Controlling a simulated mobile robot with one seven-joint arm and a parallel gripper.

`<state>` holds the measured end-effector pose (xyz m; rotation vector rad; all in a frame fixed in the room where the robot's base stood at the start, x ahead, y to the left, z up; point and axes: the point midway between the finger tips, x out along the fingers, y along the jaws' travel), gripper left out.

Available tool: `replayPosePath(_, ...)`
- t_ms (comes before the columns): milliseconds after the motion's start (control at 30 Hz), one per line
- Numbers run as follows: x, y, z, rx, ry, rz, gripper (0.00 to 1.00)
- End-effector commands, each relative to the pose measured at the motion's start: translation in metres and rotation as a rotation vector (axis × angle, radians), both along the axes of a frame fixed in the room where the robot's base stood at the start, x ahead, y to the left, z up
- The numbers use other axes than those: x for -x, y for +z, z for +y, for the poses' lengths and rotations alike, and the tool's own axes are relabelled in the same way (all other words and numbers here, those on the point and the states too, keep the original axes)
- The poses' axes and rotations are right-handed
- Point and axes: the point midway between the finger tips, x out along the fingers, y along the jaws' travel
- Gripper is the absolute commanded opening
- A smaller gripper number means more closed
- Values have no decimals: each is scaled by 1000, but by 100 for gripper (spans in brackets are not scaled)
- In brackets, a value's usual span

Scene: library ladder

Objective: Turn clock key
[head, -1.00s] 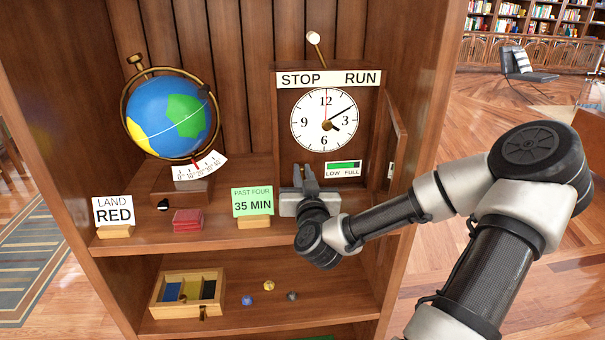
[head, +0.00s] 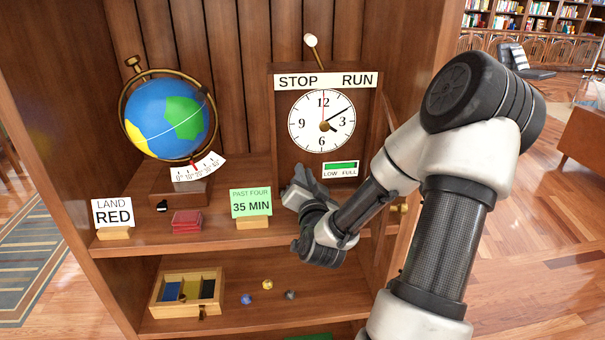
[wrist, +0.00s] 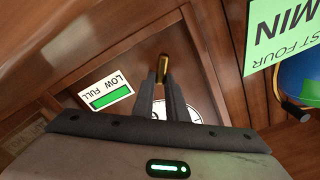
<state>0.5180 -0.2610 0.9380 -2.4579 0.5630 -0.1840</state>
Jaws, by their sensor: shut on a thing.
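The wooden clock (head: 374,110) stands on the shelf, its white dial (head: 305,128) showing a little past four. My gripper (head: 299,172) is low at the clock's front, its fingers pointing into it and tilted. In the wrist view the fingers (wrist: 163,88) are shut on a small brass key (wrist: 163,67) at the clock front. The key is hidden behind my gripper in the head view. The LOW–FULL gauge (head: 341,166) shows a green bar across nearly its whole width; it also shows in the wrist view (wrist: 108,97). The white-knobbed lever (head: 311,41) leans to the STOP side.
A globe (head: 168,118) stands left of the clock. A green "PAST FOUR 35 MIN" card (head: 251,202), a "LAND RED" card (head: 113,213) and red blocks (head: 187,222) line the shelf. A divided tray (head: 155,298) and small pieces lie below.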

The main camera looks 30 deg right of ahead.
Motion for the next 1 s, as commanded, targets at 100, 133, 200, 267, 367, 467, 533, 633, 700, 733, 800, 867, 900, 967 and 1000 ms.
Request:
replayPosePath(100,0,0,-1,-86,0,-45,0)
replayPosePath(133,0,-1,-2,-106,0,-54,0)
replayPosePath(200,0,-1,-2,-152,1,-76,0)
replayPosePath(267,0,-2,-2,-187,2,-93,0)
replayPosePath(367,1,-2,-3,-237,2,-117,0)
replayPosePath(467,1,-3,-4,-275,1,-136,0)
replayPosePath(533,1,-3,-4,-296,1,-146,0)
replayPosePath(633,1,-4,-4,-317,1,-156,0)
replayPosePath(700,1,-4,-4,-326,1,-161,0)
replayPosePath(733,1,-4,-4,-327,1,-161,0)
replayPosePath(800,1,-4,-4,-332,1,-164,0)
replayPosePath(867,1,-4,-4,-334,1,-164,0)
replayPosePath(900,1,-4,-4,-333,1,-165,0)
replayPosePath(967,1,-4,-4,-333,1,-165,0)
replayPosePath(1000,1,-4,-4,-333,1,-165,0)
